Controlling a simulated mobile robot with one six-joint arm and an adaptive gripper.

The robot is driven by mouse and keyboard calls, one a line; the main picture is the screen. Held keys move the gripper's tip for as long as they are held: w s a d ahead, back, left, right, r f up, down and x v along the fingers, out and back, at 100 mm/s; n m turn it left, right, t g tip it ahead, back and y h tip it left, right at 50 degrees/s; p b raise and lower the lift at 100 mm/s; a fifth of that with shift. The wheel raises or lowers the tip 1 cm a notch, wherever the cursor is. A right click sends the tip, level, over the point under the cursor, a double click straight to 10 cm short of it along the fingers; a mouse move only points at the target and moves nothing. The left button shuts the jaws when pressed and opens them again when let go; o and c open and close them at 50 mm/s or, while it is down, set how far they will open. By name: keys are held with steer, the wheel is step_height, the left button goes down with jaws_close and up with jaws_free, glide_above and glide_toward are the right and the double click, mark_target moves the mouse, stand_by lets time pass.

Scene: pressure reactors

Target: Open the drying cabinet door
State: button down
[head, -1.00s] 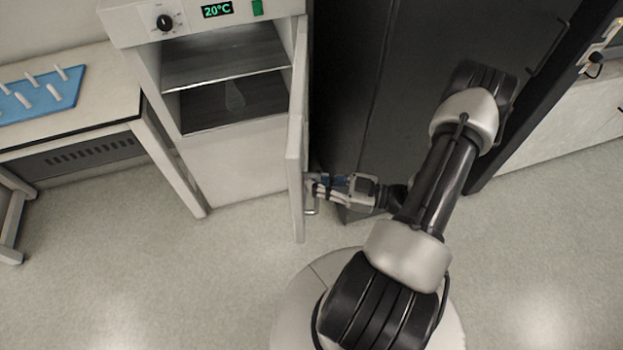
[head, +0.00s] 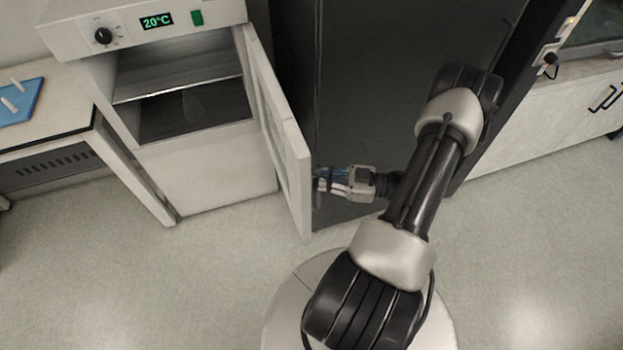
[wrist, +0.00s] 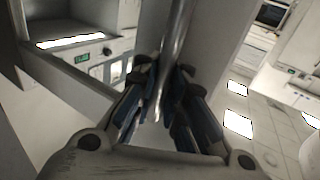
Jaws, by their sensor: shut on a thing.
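The drying cabinet (head: 205,165) stands at the left in the head view, with a display reading 20°C. Its door (head: 285,135) is swung outward on its right side, and the inside with a shelf (head: 180,76) shows. My gripper (head: 322,183) is at the outer face of the door near its free edge. In the wrist view the fingers (wrist: 163,105) are closed around a shiny metal bar, the door handle (wrist: 178,40). The handle is mostly hidden by the door and fingers in the head view.
A dark tall cabinet (head: 400,70) stands right behind the door and my gripper. A table (head: 60,125) with a blue rack (head: 18,103) is left of the drying cabinet. Grey floor in front (head: 130,280) is free.

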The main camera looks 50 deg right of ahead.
steer(key=shift+s+a+f, duration=0.15)
steer(key=shift+a, duration=0.05)
steer(key=c, duration=1.9)
jaws_free()
steer(key=shift+s, duration=0.1)
steer(key=shift+d, duration=0.1)
steer(key=v, duration=1.2)
steer(key=shift+r, duration=0.2)
